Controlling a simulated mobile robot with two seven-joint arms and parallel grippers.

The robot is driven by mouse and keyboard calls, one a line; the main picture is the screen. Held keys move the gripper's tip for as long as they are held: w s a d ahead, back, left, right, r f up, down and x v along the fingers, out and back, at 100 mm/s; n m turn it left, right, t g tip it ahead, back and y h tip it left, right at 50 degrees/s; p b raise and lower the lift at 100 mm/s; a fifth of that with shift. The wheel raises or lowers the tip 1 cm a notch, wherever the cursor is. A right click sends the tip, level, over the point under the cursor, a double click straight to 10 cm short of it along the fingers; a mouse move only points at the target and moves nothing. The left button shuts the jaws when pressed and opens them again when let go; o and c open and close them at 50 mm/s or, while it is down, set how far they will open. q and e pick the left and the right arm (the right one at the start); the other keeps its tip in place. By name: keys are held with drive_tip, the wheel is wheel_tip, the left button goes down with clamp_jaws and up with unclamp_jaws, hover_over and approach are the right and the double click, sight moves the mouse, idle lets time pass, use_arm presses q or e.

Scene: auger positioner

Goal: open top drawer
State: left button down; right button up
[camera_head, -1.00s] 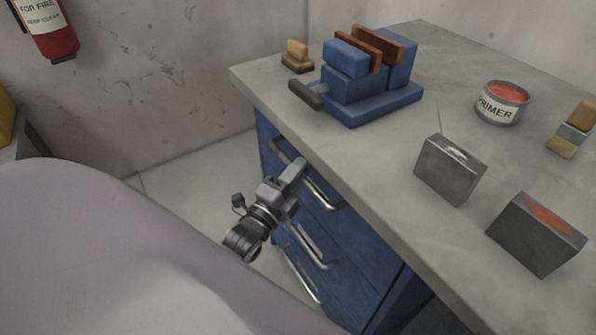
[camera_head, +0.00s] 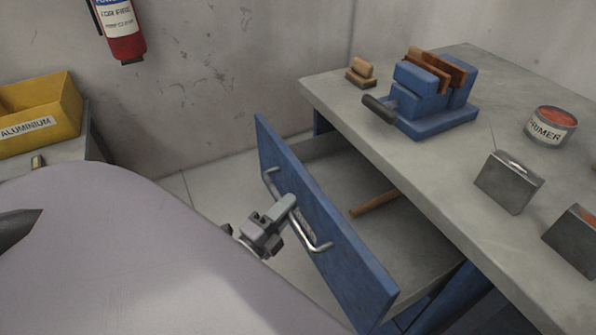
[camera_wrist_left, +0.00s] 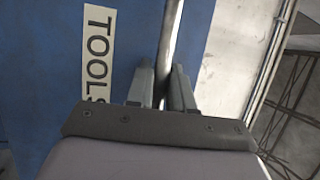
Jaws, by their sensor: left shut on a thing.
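The top drawer (camera_head: 330,235) of the blue workbench is pulled well out, and its grey inside shows. A wooden handle (camera_head: 374,204) of some tool lies in it. My left gripper (camera_head: 285,210) is shut on the drawer's metal bar handle (camera_head: 318,244), near the handle's middle. In the left wrist view the handle bar (camera_wrist_left: 170,45) runs between the two fingers (camera_wrist_left: 162,88), beside a TOOLS label (camera_wrist_left: 98,50) on the blue front. My right gripper is not in view.
On the grey benchtop (camera_head: 420,170) stand a blue vise (camera_head: 435,105), a wooden brush (camera_head: 361,72), a primer can (camera_head: 551,127) and metal blocks (camera_head: 508,182). A yellow ALUMINIUM bin (camera_head: 40,115) stands at left. A fire extinguisher (camera_head: 120,30) hangs on the wall.

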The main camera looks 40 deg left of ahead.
use_arm(q)
drive_tip(key=s+a+p, duration=0.1)
drive_tip(key=s+a, duration=0.2)
drive_tip(key=s, duration=0.6)
drive_tip(key=shift+s+a, duration=0.15)
drive_tip(key=shift+a, duration=0.25)
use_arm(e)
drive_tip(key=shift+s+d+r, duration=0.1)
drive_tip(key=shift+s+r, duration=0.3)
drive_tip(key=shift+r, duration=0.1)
use_arm(q)
drive_tip(key=c, duration=1.1)
unclamp_jaws()
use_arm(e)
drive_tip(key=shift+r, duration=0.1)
use_arm(q)
drive_tip(key=s+f, duration=0.1)
drive_tip(key=s, duration=0.6)
drive_tip(key=shift+f, duration=0.15)
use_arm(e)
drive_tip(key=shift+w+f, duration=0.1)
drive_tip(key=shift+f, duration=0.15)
use_arm(q)
drive_tip(key=shift+s, duration=0.1)
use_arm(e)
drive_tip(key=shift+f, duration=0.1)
